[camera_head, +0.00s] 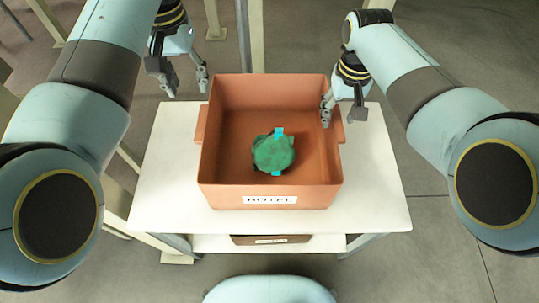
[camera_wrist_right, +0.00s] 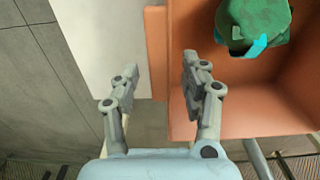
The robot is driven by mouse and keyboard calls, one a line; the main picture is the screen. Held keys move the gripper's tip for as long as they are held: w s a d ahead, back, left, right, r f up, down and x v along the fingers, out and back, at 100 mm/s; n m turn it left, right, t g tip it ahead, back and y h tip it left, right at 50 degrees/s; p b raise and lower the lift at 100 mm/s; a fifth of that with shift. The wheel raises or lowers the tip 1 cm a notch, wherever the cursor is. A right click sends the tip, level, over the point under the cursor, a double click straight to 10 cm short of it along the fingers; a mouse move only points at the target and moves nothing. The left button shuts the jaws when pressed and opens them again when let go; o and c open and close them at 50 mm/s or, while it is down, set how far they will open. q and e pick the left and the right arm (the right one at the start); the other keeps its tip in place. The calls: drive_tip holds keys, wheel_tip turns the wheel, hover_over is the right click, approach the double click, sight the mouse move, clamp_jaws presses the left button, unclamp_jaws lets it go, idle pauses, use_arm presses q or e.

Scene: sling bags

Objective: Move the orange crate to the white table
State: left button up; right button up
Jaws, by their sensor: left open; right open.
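The orange crate (camera_head: 270,198) stands upright on a white-topped table (camera_head: 165,185), with a white label on its front wall. A green bag with turquoise straps (camera_head: 272,154) lies inside it; it also shows in the right wrist view (camera_wrist_right: 252,20). My left gripper (camera_head: 187,88) is open and empty, beyond and left of the crate's far left corner, apart from it. My right gripper (camera_head: 343,112) is open at the crate's right side. In the right wrist view its fingers (camera_wrist_right: 148,85) are spread about the side ledge (camera_wrist_right: 157,60); contact cannot be told.
Another brown-orange container (camera_head: 270,239) with a label sits on the lower shelf under the table. Pale posts (camera_head: 243,35) stand behind the crate. The tabletop is bare to the left and right of the crate. Grey floor (camera_head: 455,60) is open at the right.

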drive_tip(key=shift+r, duration=0.25)
use_arm(q)
drive_tip(key=shift+r, duration=0.45)
use_arm(e)
wheel_tip(320, 180, up, 12)
drive_tip(key=shift+f, duration=0.25)
